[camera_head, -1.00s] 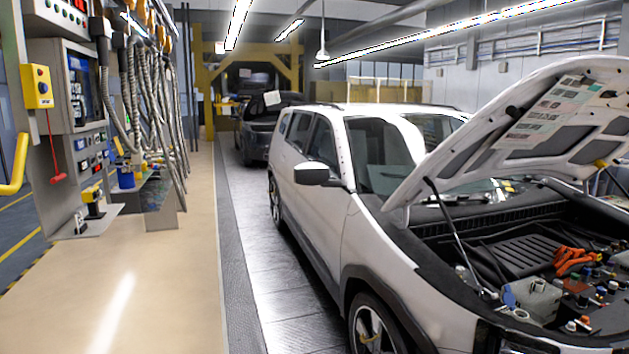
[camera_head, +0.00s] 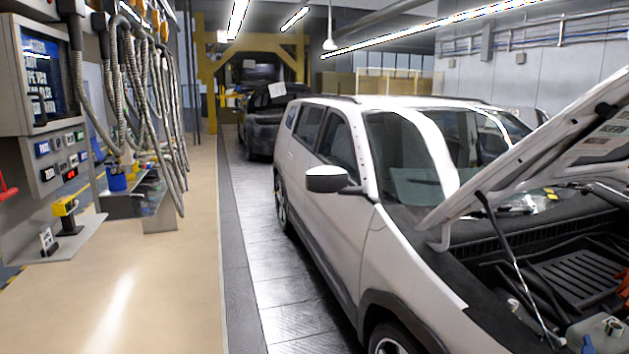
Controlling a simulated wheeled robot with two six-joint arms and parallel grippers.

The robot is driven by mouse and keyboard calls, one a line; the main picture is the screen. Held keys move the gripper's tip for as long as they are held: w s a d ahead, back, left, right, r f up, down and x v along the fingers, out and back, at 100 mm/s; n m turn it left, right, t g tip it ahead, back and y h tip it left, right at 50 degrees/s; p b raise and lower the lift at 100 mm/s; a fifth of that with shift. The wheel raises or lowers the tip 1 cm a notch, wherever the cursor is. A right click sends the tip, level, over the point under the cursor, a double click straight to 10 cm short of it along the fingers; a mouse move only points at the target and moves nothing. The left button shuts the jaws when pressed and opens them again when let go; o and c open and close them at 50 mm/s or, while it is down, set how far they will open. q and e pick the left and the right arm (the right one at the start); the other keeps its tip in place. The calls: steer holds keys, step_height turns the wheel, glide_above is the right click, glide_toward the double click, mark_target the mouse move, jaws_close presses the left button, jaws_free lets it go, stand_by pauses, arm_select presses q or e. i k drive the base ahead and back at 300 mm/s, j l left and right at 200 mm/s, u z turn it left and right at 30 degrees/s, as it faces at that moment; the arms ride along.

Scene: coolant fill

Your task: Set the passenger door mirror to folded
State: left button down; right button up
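A white car (camera_head: 335,215) stands on the right with its hood (camera_head: 550,160) propped open. One door mirror (camera_head: 328,179) shows on the car's near side, by the front of the side window. It has a white cap and a dark base, and it sticks out sideways from the door. Neither of my grippers shows in the head view.
A tan walkway (camera_head: 165,260) runs free along the left of the car. A wall station with hanging hoses (camera_head: 140,100) and a small shelf (camera_head: 60,235) borders it on the left. A dark car (camera_head: 265,115) stands behind, near a yellow frame (camera_head: 207,80).

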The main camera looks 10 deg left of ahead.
mark_target(325, 179)
steer(key=i+j+z, duration=0.1)
steer(key=i+j, duration=0.2)
steer(key=i, duration=0.25)
steer(key=i+j+z, duration=0.1)
steer(key=i+j, duration=0.2)
steer(key=i, duration=0.3)
steer(key=i+j+z, duration=0.1)
steer(key=i+j, duration=0.3)
steer(key=i, duration=0.15)
